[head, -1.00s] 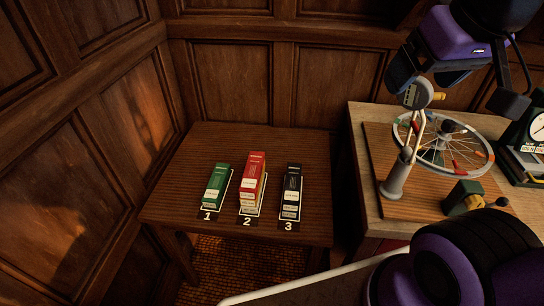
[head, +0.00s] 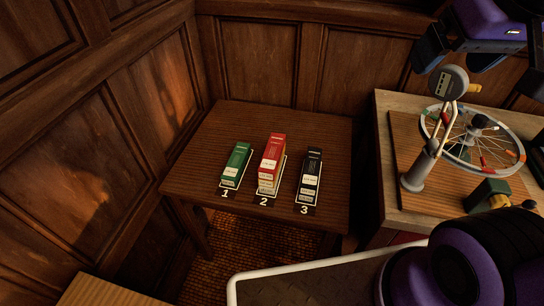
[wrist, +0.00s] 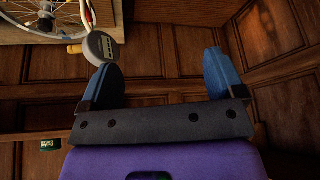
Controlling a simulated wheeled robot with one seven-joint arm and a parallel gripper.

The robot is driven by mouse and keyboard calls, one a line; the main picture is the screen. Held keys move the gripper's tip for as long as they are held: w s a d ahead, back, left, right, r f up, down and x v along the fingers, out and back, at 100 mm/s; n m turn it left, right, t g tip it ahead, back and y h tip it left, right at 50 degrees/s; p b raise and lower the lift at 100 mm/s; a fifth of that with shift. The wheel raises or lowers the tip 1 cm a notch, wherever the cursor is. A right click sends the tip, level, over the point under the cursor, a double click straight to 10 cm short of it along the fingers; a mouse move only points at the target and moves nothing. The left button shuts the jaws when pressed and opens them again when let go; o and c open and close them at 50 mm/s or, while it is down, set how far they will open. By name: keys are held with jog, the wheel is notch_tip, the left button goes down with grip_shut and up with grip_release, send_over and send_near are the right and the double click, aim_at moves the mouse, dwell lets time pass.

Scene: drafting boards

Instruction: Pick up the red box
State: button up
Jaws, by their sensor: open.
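The red box (head: 271,160) stands at spot 2 on a small dark wooden table (head: 244,120), in the middle of the head view. A green box (head: 237,163) is to its left at spot 1, and a black box (head: 310,177) is to its right at spot 3. My gripper (head: 452,58) is at the upper right of the head view, well away from the red box. In the wrist view its blue fingers (wrist: 164,76) are spread apart with nothing between them. The red box does not show in the wrist view.
A workbench (head: 384,150) stands to the right, bearing a spoked wheel (head: 505,150), a grey stand with a round gauge (head: 448,82) and a small green device (head: 487,196). Panelled walls close off the left and back. A white-rimmed surface (head: 300,268) is in front.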

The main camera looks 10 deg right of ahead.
jog(key=w+a+f+m+g, duration=0.1)
jog(key=w+a+f, duration=0.1)
jog(key=w, duration=0.4)
jog(key=w+a+f, duration=0.1)
jog(key=w+f, duration=0.1)
jog(key=w, duration=0.5)
jog(key=m+g, duration=0.3)
send_over(273, 151)
jog(key=shift+h, duration=0.3)
jog(key=f, duration=3.4)
jog(key=shift+s+a+f, duration=0.2)
jog(key=shift+s+f, duration=0.05)
jog(key=shift+s, duration=0.1)
jog(key=shift+w+d+f, duration=0.1)
jog(key=shift+w+f, duration=0.1)
jog(key=shift+f, duration=2.4)
jog(key=shift+w+d+f, duration=0.1)
jog(key=shift+w+f, duration=0.05)
jog(key=shift+f, duration=2.4)
jog(key=c, duration=1.2)
jog(key=shift+o, duration=0.2)
jog(key=shift+r, duration=0.2)
